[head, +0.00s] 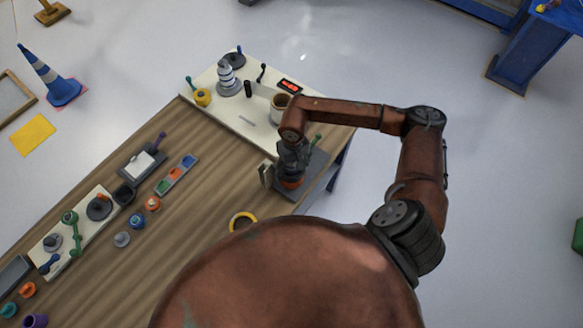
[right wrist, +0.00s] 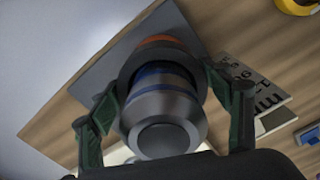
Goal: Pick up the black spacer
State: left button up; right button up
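My right gripper (head: 289,168) points down over a grey plate (head: 312,177) at the table's right end. In the right wrist view, its green fingers (right wrist: 163,78) stand spread on both sides of an upright stack. The stack has an orange part (right wrist: 160,42) at the bottom, dark and blue bands above, and a grey round top (right wrist: 165,138). I cannot tell whether the fingertips touch it. A small black cylinder (head: 248,88) stands on the white board; I cannot tell whether it or a dark part of the stack is the black spacer. My left gripper is out of view.
A lettered block (right wrist: 250,88) is close beside the plate. A yellow ring (head: 243,220) lies nearer. The middle of the wooden table is clear.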

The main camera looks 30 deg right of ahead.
jog(key=c, duration=0.8)
jog(key=shift+o, duration=0.2)
